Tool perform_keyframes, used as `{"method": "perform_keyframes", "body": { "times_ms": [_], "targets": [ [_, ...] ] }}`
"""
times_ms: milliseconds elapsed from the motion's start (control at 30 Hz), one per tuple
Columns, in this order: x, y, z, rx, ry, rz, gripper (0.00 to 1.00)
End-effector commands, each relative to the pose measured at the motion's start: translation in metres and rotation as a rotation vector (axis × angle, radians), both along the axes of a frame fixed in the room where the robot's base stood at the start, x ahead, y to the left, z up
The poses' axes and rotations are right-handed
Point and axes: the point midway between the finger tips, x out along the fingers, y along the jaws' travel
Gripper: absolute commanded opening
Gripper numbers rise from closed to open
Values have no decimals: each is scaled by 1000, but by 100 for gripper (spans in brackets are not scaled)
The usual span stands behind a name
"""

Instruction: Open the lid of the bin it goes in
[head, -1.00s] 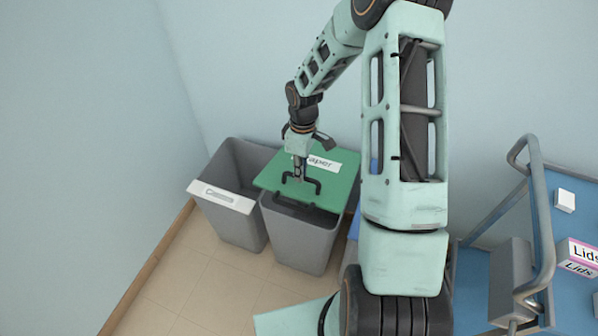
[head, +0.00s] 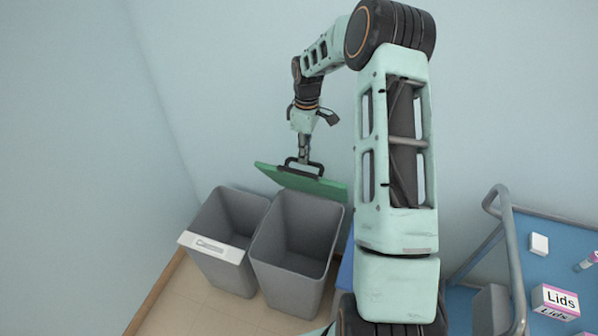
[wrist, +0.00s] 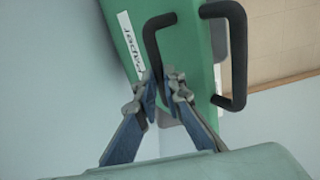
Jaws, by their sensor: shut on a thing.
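The green lid (head: 328,188) is raised and tilted above the back of the middle grey bin (head: 293,262), whose mouth is open and looks empty. My gripper (head: 303,160) is shut on the lid's black handle (head: 314,174). In the wrist view, the fingers (wrist: 163,82) close around one black bar beside a white "Paper" label (wrist: 130,42) on the lid (wrist: 180,45). A second black handle (wrist: 240,55) shows on the lid's right there. The label is hidden in the head view.
An open grey bin (head: 215,262) with a white front label stands close on the left. A blue-topped cart (head: 520,260) with a rail and a "Lids" box (head: 556,299) stands at the right. Walls are close behind and left.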

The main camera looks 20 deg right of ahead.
Motion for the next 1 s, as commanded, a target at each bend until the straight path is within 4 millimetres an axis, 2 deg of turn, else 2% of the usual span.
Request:
{"method": "perform_keyframes", "body": {
  "times_ms": [33,300,533,967,1000],
  "targets": [
    [6,-13,-11,-7,-4,-10,0],
    [27,-29,-5,-7,1,-10,0],
    [34,-35,-5,-6,7,-9,0],
    [36,-36,-5,-5,9,-7,0],
    [36,-36,-5,-5,9,-7,8]
  ]
}}
